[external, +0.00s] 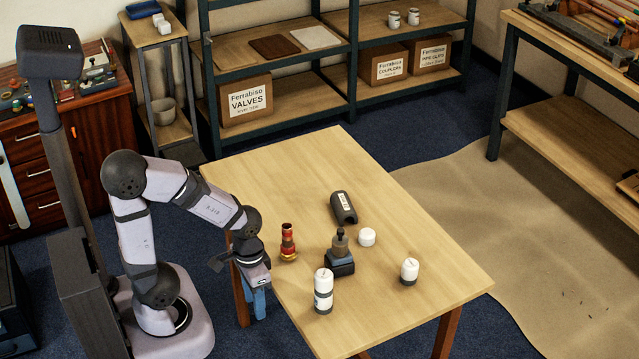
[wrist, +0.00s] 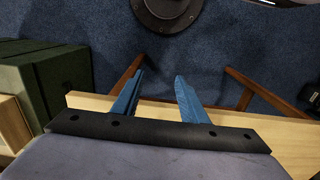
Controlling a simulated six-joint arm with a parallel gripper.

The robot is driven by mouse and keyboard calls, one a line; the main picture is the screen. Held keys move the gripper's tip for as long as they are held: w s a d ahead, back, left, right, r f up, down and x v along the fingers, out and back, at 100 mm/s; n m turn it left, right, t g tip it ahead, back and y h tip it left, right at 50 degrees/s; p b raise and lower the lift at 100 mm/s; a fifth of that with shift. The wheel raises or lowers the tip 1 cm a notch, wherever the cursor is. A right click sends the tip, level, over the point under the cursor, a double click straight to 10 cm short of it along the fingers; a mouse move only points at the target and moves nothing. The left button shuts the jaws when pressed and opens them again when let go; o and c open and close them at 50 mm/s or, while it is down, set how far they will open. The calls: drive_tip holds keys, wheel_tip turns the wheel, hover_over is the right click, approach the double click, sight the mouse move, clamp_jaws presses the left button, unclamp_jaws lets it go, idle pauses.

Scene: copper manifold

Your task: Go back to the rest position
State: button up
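My gripper (external: 257,300) hangs at the near left edge of the wooden table (external: 425,215), with its blue fingers pointing down. In the wrist view its two blue fingers (wrist: 158,98) stand apart with nothing between them. The table edge (wrist: 85,101) passes just behind the fingers there, and blue floor shows beyond it. My arm is bent, reaching from its base at the left to the table edge.
Shelves (external: 285,60) stand behind.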

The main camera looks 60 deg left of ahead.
wheel_tip(320, 180, up, 11)
drive_tip(key=p, duration=0.9)
drive_tip(key=shift+a, duration=0.1)
